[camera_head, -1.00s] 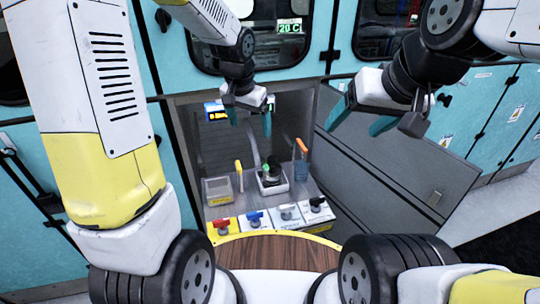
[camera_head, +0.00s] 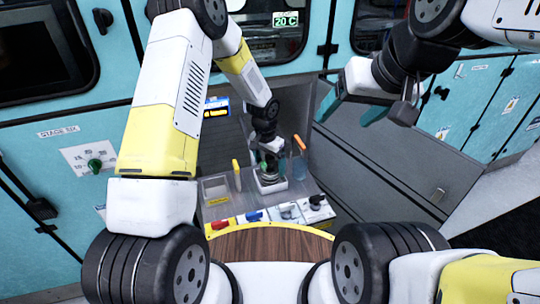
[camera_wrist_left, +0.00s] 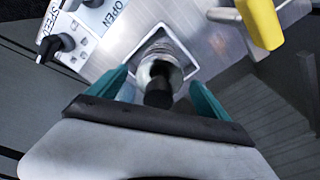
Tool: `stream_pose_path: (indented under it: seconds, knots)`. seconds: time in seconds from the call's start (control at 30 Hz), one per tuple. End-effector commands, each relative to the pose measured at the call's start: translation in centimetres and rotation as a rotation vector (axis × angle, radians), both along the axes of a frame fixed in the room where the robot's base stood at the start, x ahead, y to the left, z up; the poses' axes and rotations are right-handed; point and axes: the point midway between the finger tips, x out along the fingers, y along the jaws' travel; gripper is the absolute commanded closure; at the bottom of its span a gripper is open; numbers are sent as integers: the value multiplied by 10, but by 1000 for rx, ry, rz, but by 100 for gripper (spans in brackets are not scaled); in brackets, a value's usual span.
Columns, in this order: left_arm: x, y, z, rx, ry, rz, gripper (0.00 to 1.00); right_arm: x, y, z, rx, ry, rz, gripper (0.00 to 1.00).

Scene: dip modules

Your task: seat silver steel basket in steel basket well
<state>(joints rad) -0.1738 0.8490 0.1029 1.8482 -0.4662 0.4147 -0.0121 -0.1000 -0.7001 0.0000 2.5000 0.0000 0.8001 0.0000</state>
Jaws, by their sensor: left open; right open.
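A silver round basket (camera_wrist_left: 163,66) with a dark upright handle (camera_wrist_left: 158,93) stands within a square-rimmed steel well (camera_wrist_left: 184,55) in the left wrist view. In the head view the pale square rim (camera_head: 270,187) shows at the middle of the bench, with the basket mostly hidden by my gripper. My left gripper (camera_head: 270,158) points down over it. Its teal fingers (camera_wrist_left: 158,82) are apart on either side of the handle, with no visible grip. I cannot tell how deep the basket sits. My right gripper (camera_head: 364,112) is open and empty, high at the right.
A square container (camera_head: 215,190) and yellow handle (camera_head: 237,172) are left of the well. An orange-handled item (camera_head: 299,145) is close on the right. Coloured knobs (camera_head: 254,215) line the bench front. A grey panel (camera_head: 395,150) slopes at the right.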

Motion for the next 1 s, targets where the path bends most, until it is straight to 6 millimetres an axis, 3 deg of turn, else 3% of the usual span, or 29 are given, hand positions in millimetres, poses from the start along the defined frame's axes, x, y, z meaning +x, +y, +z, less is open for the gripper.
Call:
stream_pose_path:
  seconds: [0.13, 0.43, 0.83, 1.0]
  knots:
    - [2, -2, -20, 0, 1, 1, 10, 0, 0, 0, 0, 0, 0, 27]
    - [3, -3, -25, -1, -1, 1, 10, 0, 0, 0, 0, 0, 0, 27]
    - [3, -2, -24, -1, -1, 1, 87, 0, 0, 0, 0, 0, 0, 27]
    - [3, -3, -24, -1, -1, 1, 87, 0, 0, 0, 0, 0, 0, 27]
